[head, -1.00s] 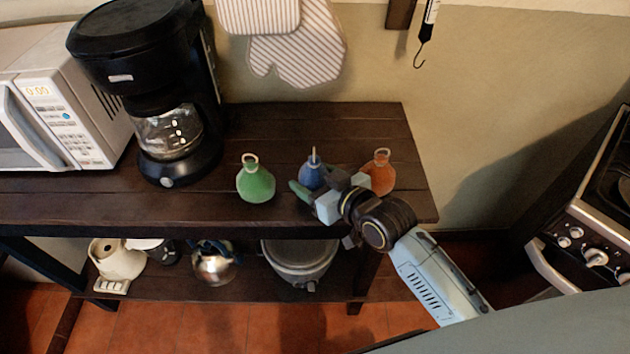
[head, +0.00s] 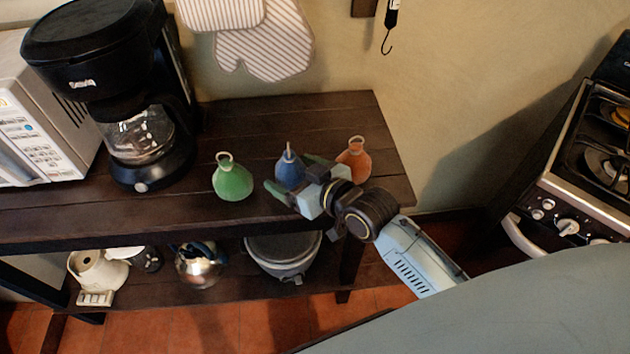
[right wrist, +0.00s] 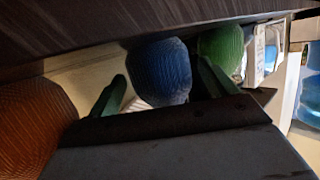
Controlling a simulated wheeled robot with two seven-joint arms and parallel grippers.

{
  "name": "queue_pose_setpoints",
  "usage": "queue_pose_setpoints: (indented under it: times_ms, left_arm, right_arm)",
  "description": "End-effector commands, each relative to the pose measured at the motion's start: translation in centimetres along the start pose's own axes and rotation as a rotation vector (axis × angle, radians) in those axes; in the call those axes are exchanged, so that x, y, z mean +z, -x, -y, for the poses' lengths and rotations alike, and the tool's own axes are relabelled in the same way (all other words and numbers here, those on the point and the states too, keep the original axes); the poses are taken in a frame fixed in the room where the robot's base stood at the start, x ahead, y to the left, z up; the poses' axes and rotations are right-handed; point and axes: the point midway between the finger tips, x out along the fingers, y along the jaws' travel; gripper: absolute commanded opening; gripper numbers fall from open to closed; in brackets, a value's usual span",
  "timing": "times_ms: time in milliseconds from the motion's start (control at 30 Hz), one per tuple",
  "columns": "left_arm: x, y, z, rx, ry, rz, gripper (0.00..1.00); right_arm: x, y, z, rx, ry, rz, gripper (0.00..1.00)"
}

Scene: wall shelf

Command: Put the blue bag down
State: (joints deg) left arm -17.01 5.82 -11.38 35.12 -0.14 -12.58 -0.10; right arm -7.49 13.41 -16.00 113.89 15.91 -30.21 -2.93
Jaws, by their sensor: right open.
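The blue bag (head: 288,168) stands upright on the dark wooden shelf top (head: 160,212), its tip pointing up, and shows no clear tilt. My right gripper (head: 292,177) is open, with one green finger on each side of the blue bag. In the right wrist view the blue bag (right wrist: 160,72) sits between the two spread fingers, with a gap visible on at least one side. Its lower part is partly hidden by the gripper in the head view. My left gripper is not in view.
A green bag (head: 232,181) stands left of the blue one, and an orange bag (head: 354,160) stands to its right, close to my gripper. A black coffee maker (head: 140,130) and a microwave (head: 45,130) are further left. A stove (head: 590,160) is at right.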

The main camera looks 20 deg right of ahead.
Motion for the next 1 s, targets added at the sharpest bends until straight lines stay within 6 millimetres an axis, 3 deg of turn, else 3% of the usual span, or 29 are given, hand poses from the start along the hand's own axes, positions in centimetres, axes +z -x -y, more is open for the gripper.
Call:
queue_pose_setpoints:
  times_ms: [300,500,700,1000]
  left_arm:
    - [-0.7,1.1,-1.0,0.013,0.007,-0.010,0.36]
    - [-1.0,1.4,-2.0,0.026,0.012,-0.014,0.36]
    - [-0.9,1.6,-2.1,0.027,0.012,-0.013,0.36]
    - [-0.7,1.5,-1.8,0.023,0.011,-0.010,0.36]
  right_arm:
    - [0.0,6.7,0.0,0.000,0.002,0.005,0.84]
    - [0.0,9.7,0.0,0.000,0.000,0.003,0.84]
    - [0.0,11.0,0.0,0.000,0.000,0.001,0.84]
    - [0.0,11.1,0.0,0.000,0.000,0.000,0.84]
